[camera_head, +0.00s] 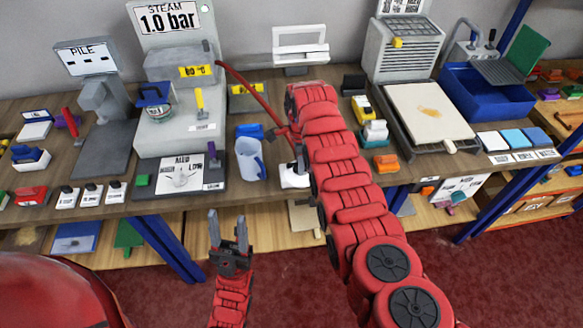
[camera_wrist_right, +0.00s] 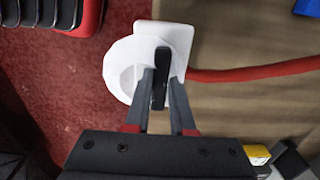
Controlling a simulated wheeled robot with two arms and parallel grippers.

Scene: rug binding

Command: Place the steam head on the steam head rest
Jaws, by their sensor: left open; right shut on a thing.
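The steam head (camera_head: 293,180) is white with a dark handle, and a red hose runs from it back to the steam unit (camera_head: 175,70). It is near the front edge of the table. In the right wrist view my right gripper (camera_wrist_right: 160,78) is shut on the handle of the steam head (camera_wrist_right: 178,40), with a white round part beside the plate. In the head view my right arm hides most of that gripper. A white frame-like stand (camera_head: 300,48) at the back may be the steam head rest; I cannot tell. My left gripper (camera_head: 228,222) is open and empty, in front of the table.
Yellow, white and orange small items lie to the right of my right arm. A flat pressing board (camera_head: 425,108) and blue bin (camera_head: 488,97) stand further right.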

